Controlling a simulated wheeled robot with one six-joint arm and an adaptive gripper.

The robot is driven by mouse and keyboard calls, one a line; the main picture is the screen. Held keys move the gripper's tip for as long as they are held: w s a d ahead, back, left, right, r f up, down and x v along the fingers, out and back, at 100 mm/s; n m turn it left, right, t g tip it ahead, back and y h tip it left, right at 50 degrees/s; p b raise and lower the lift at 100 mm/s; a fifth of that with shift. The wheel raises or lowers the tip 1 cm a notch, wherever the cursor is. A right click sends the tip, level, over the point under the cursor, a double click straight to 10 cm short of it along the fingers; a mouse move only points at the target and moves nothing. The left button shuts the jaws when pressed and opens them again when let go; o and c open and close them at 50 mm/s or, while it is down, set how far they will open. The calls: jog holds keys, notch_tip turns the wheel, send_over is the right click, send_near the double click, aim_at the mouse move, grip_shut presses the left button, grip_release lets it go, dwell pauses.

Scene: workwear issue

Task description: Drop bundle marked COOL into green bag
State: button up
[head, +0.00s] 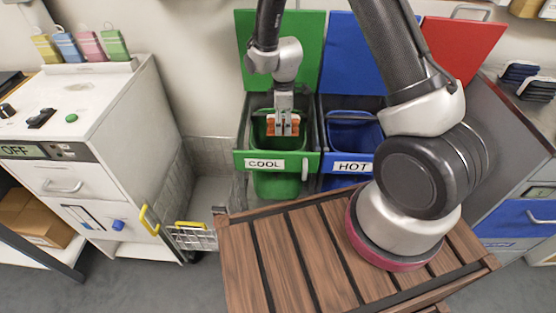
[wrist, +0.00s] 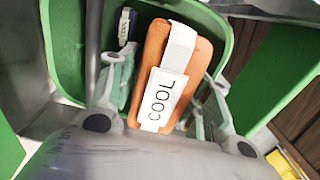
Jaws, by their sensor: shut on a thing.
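An orange bundle with a white band and a tag reading COOL (wrist: 152,50) is held between the fingers of my gripper (wrist: 163,98) in the wrist view. In the head view my gripper (head: 283,120) points down, and the bundle (head: 271,127) shows orange on both sides of the fingers. It is over the open mouth of the green bag (head: 276,185), which hangs in a green-fronted frame labelled COOL. In the wrist view the green bag (wrist: 222,22) surrounds the bundle. The exact height of the bundle relative to the rim is hard to tell.
A blue bag (head: 352,133) labelled HOT stands just right, with a red lid (head: 462,50) beyond. A dark item with a white tag (wrist: 126,28) shows inside the green bag. A slatted wooden top (head: 300,255) lies in front; a white cabinet (head: 90,130) stands left.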

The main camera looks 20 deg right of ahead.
jog(key=shift+f, duration=0.2)
jog(key=o, duration=1.2)
notch_tip(320, 180, up, 12)
